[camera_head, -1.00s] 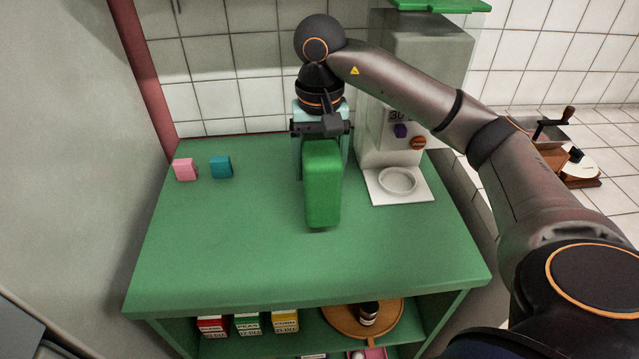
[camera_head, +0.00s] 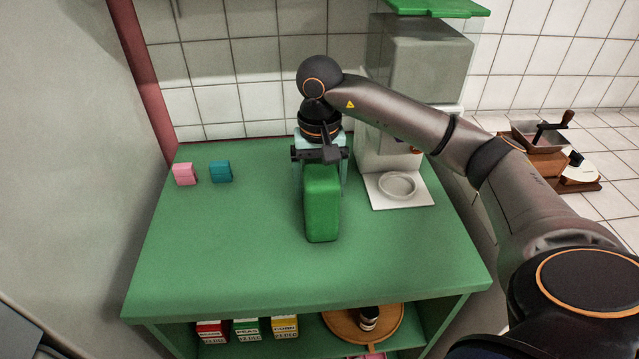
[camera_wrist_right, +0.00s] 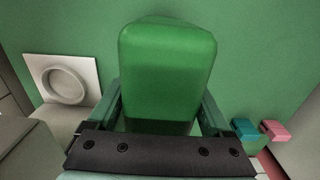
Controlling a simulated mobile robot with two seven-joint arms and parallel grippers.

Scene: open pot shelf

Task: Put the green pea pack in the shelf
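The green pea pack (camera_head: 322,205) is upright in my right gripper (camera_head: 321,172), over the green top of the shelf unit (camera_head: 220,255). In the right wrist view, the pack (camera_wrist_right: 168,72) sits between the two fingers (camera_wrist_right: 160,118), which are shut on it. I cannot tell whether its underside touches the top. The open compartment below the top shows at the front, holding a red pack (camera_head: 211,331), a green pack labelled PEAS (camera_head: 247,329) and a yellow CORN pack (camera_head: 284,326) in a row. My left gripper is not in view.
A round wooden tray (camera_head: 392,333) with a dark jar (camera_head: 369,317) stands right of the packs in the compartment. Pink (camera_head: 184,174) and teal (camera_head: 221,171) boxes stand at the back left of the top. A dispenser with a white dish (camera_head: 397,186) is at right. The front of the top is clear.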

